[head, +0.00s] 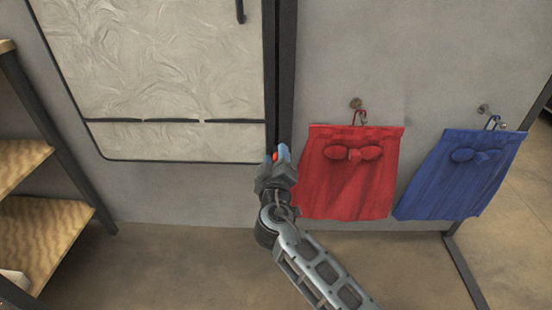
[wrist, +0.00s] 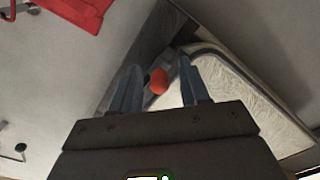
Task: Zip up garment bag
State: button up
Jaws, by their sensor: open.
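The pale, crinkled garment bag (head: 165,75) with dark edging hangs at the left in the head view. Its surface also shows at the right in the wrist view (wrist: 245,95). A dark vertical strip (head: 279,70) runs along its right edge. My gripper (head: 279,153) is at the bag's lower right, by the foot of this strip. In the wrist view my gripper (wrist: 159,72) is open, with a rounded red-orange knob (wrist: 158,81), apparently the zip pull, showing between its fingers. I cannot tell whether either finger touches it. The knob is mostly hidden in the head view.
A red cloth piece with a bow (head: 350,185) hangs close to the right of my gripper. A blue one (head: 462,170) hangs farther right. Wooden shelves (head: 45,235) stand at the far left. The floor (head: 175,265) below the bag is clear.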

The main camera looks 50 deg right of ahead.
grip_shut()
dwell(0.3)
